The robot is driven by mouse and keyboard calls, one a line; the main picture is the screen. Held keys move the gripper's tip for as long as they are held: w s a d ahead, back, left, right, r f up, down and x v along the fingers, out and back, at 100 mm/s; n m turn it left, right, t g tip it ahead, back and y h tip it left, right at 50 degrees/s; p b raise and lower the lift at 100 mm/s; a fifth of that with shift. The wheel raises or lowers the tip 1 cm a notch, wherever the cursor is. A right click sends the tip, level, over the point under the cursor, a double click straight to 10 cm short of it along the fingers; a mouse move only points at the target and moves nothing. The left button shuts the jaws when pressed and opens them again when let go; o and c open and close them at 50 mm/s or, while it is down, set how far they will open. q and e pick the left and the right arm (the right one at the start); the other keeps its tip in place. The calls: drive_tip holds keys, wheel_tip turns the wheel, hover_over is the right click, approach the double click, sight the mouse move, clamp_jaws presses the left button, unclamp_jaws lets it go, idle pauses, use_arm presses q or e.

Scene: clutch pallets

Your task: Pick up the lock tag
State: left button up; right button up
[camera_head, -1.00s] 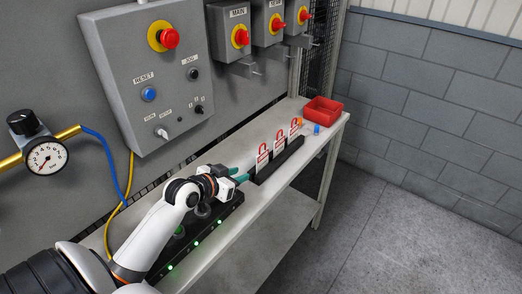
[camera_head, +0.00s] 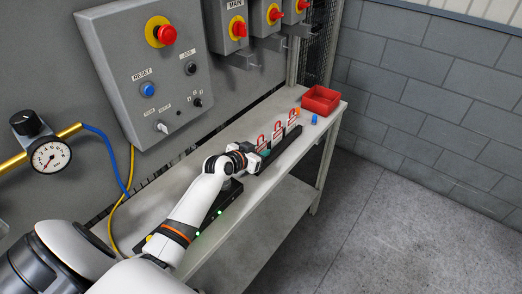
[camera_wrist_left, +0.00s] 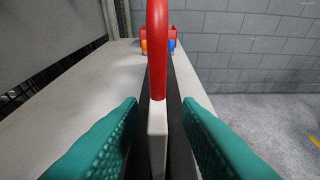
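Several lock tags, white plates with red shackles, stand in a row in a black rack (camera_head: 285,145) on the bench. The nearest lock tag (camera_head: 261,142) is partly hidden by my left gripper (camera_head: 264,156). In the left wrist view this lock tag (camera_wrist_left: 158,125) stands edge-on and upright between the two teal fingers of my left gripper (camera_wrist_left: 160,112). The fingers are open, with a gap on each side of the tag. Two other lock tags stand farther along, a middle one (camera_head: 277,132) and a far one (camera_head: 292,118). My right gripper is not in view.
A red bin (camera_head: 321,100) stands at the bench's far end, with a small blue object (camera_head: 314,120) and an orange one (camera_head: 296,111) near it. A control panel (camera_head: 150,80) and switch boxes (camera_head: 228,28) hang on the left. The bench (camera_head: 265,185) is clear along its front edge.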

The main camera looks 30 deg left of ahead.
use_arm(q)
drive_tip(key=shift+w+f, duration=0.15)
drive_tip(key=shift+w, duration=0.1)
clamp_jaws()
wheel_tip(320, 180, up, 10)
drive_tip(key=shift+r+b, duration=0.1)
drive_tip(key=shift+b, duration=0.55)
